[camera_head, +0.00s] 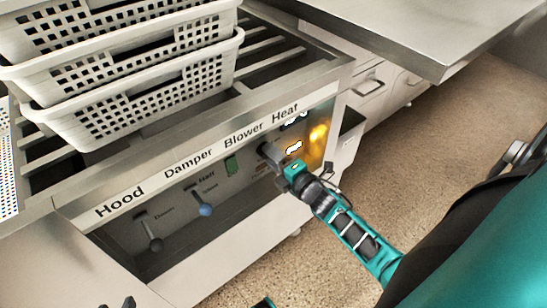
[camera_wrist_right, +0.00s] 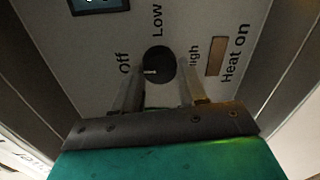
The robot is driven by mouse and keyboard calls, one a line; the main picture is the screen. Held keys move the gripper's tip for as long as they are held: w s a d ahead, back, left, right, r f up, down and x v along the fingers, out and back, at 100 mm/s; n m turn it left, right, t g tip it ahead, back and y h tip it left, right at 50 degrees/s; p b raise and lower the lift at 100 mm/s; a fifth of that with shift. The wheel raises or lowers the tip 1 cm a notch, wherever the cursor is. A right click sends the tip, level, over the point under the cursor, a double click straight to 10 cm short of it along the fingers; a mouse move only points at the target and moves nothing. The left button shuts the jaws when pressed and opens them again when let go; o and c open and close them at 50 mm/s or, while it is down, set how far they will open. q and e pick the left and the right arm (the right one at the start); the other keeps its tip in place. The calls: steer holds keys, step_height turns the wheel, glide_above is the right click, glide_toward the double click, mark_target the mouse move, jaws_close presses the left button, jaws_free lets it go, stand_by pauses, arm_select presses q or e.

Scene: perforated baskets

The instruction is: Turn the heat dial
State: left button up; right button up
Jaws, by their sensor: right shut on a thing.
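The heat dial (camera_wrist_right: 159,63) is a small round black knob in the right wrist view, with labels Off, Low and High around it. Its white mark is on its left side, toward Off. My right gripper (camera_wrist_right: 160,88) has one finger on each side of the knob and is shut on it. In the camera_head view my right gripper (camera_head: 284,166) is at the right end of the control panel, under the word Heat, and hides the dial. Small dark tips at the bottom left edge may be my left gripper (camera_head: 120,303); too little shows to tell its state.
Left of the dial, the panel (camera_head: 180,232) has a green switch (camera_head: 232,165), a blue-tipped lever (camera_head: 205,209) and a grey lever (camera_head: 155,244). A lit display (camera_head: 294,147) is above my gripper. White perforated baskets (camera_head: 150,88) are stacked on top. The floor at right is clear.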

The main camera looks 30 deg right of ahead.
steer(key=shift+n, duration=0.4)
steer(key=o, duration=1.1)
steer(key=shift+c, duration=0.2)
steer(key=shift+s, duration=0.1)
steer(key=s+d+p, duration=0.1)
steer(key=s+p, duration=0.1)
steer(key=s, duration=1)
steer(key=shift+s+r, duration=0.35)
